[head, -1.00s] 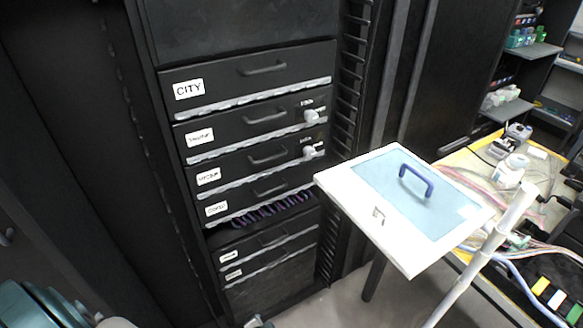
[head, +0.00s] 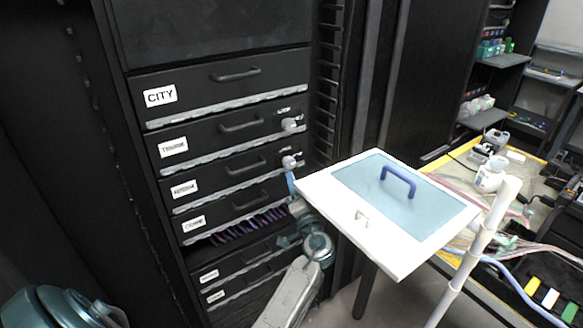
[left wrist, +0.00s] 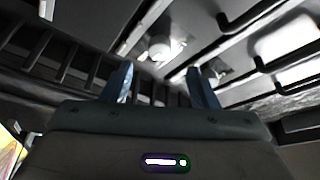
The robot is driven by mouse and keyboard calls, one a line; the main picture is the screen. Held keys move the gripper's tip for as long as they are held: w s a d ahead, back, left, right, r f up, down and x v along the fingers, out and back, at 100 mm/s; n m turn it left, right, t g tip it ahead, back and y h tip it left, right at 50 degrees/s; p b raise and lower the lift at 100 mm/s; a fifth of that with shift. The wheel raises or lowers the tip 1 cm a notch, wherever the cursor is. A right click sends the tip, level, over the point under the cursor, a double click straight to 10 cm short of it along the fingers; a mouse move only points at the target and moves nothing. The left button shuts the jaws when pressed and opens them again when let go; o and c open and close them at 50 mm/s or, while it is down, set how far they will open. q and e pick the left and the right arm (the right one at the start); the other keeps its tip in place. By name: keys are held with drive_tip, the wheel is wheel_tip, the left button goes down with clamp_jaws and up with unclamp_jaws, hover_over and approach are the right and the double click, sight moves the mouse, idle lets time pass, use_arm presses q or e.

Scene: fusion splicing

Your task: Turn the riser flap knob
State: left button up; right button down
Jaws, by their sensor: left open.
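The rack front has two pale knobs on the right ends of its drawers. The upper knob (head: 290,124) is on the second labelled drawer and the lower knob (head: 289,161) is on the third. The third drawer's label (head: 184,188) is too blurred to read surely as riser. My left gripper (head: 292,184) is open and just below the lower knob, apart from it, partly hidden behind the white tray's edge. In the left wrist view its two blue fingers (left wrist: 159,72) are spread, with a pale knob (left wrist: 160,47) beyond them, roughly in line with the gap. My right gripper is not in view.
A white tray (head: 372,252) with a blue handle (head: 398,181) stands close to the right of my left arm. Purple cables (head: 250,226) show in an open slot below the drawers. A cluttered yellow bench (head: 450,160) is at the right.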

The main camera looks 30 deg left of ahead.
sight(290, 165)
use_arm(q)
drive_tip(key=p+x, duration=0.1)
drive_tip(key=x, duration=0.5)
drive_tip(key=shift+w+a+p, duration=0.2)
drive_tip(key=shift+a+p, duration=0.1)
drive_tip(key=shift+p, duration=0.1)
drive_tip(key=c, duration=1)
